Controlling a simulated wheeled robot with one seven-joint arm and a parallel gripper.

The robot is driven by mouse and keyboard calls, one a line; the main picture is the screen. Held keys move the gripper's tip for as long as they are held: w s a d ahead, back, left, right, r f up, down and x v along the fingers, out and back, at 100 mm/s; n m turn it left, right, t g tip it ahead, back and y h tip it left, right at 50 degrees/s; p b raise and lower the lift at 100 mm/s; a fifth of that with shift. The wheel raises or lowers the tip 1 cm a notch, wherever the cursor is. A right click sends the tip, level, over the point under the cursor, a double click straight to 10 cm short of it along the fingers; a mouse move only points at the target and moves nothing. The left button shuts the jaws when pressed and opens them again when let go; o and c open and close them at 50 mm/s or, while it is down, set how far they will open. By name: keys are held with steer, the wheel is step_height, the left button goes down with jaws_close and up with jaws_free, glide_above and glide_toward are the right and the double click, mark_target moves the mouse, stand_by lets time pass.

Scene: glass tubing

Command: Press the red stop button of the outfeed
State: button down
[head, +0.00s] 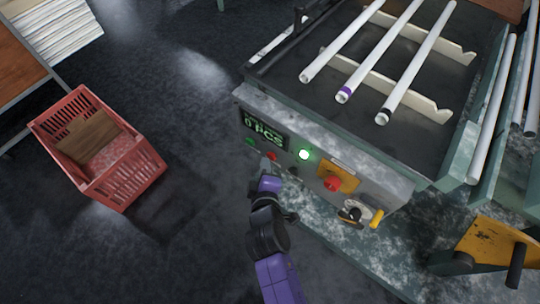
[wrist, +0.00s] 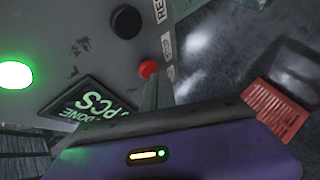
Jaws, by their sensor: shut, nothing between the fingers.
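The outfeed's grey control panel (head: 310,165) faces the front of the machine. A small red button (head: 272,156) sits on it, below and to the left of a lit green lamp (head: 304,154). The red button also shows in the wrist view (wrist: 148,69). My gripper (head: 264,163) is shut and empty, with its tips right at the red button. In the wrist view its narrow fingers (wrist: 150,88) end just below the button's edge. I cannot tell whether they touch it. A larger red mushroom button (head: 332,184) stands on a yellow plate further right.
A display (head: 265,131) reading PCS and a black button (wrist: 127,21) are close to the red button. A rotary switch (head: 354,214) is at the panel's right end. White tubes (head: 365,50) lie on the machine top. A red crate (head: 125,180) stands on the floor at left.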

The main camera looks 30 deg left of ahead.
steer(key=shift+w, duration=0.5)
stand_by(0.8)
steer(key=shift+s, duration=0.9)
steer(key=s+b, duration=0.1)
steer(key=s, duration=0.4)
steer(key=shift+a, duration=0.2)
stand_by(0.8)
